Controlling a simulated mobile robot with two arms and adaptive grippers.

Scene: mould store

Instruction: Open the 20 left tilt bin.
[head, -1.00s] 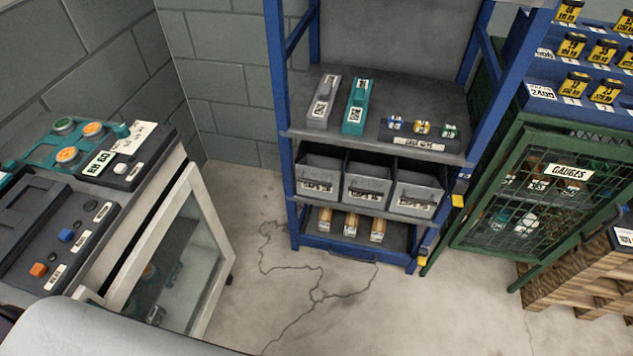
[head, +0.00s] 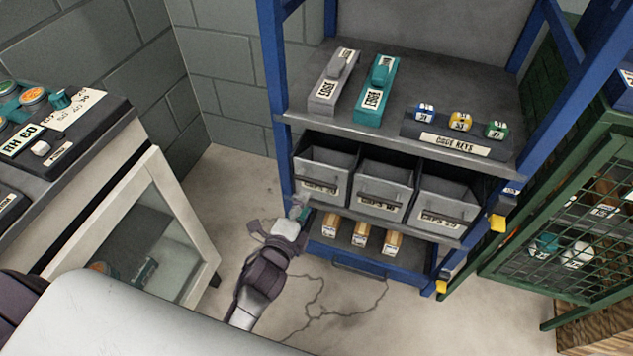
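The 20 left tilt bin (head: 325,163) is the leftmost of three grey bins in the blue rack, with a label and a handle bar on its front. Its front stands much like those of the middle bin (head: 383,177) and right bin (head: 446,196). My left gripper (head: 301,208) is just below and left of the left bin's front, by the rack's left post. It looks apart from the handle, and it is too small to tell whether its fingers are open. My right gripper is out of view.
Wooden-looking blocks (head: 361,236) lie on the shelf below. A white glass-door cabinet (head: 172,213) stands left; a green mesh cage (head: 560,215) stands right.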

